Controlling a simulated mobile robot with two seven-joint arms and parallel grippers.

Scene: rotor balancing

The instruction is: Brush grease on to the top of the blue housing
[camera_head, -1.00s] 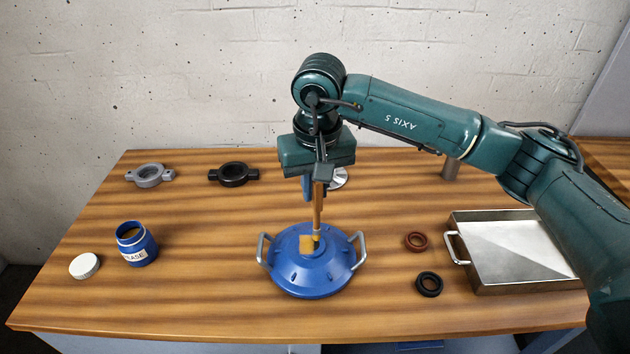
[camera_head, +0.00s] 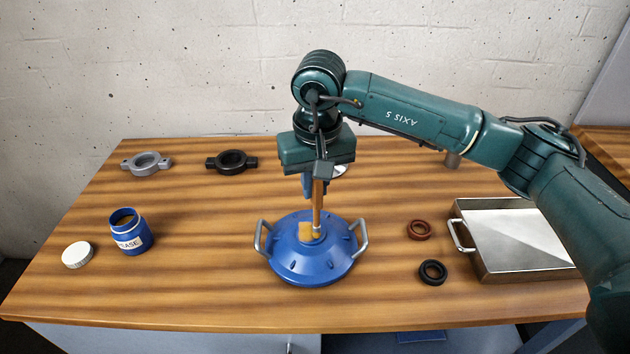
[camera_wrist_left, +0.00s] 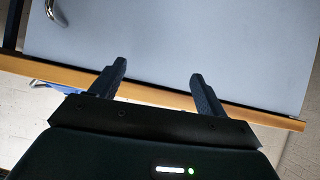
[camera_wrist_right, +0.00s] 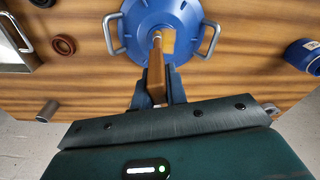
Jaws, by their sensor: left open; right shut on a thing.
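The blue housing (camera_head: 298,265) is a round domed body with two metal side handles, standing on the table in the middle of the head view. It also shows in the right wrist view (camera_wrist_right: 140,20). My right gripper (camera_head: 318,178) is above it, shut on the wooden handle of a brush (camera_head: 317,200). The brush points down, its tip at the top of the housing. A yellow patch of grease (camera_wrist_right: 168,40) shows at the top centre beside the tip. The open blue grease jar (camera_head: 131,232) stands at the left. My left gripper (camera_wrist_left: 155,85) is open and empty, facing the table's front edge.
A white lid (camera_head: 77,254) lies left of the jar. Grey (camera_head: 146,163) and black (camera_head: 231,162) clamp rings lie at the back. A brown ring (camera_head: 419,230) and a black ring (camera_head: 432,272) lie right of the housing, beside a metal tray (camera_head: 463,235).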

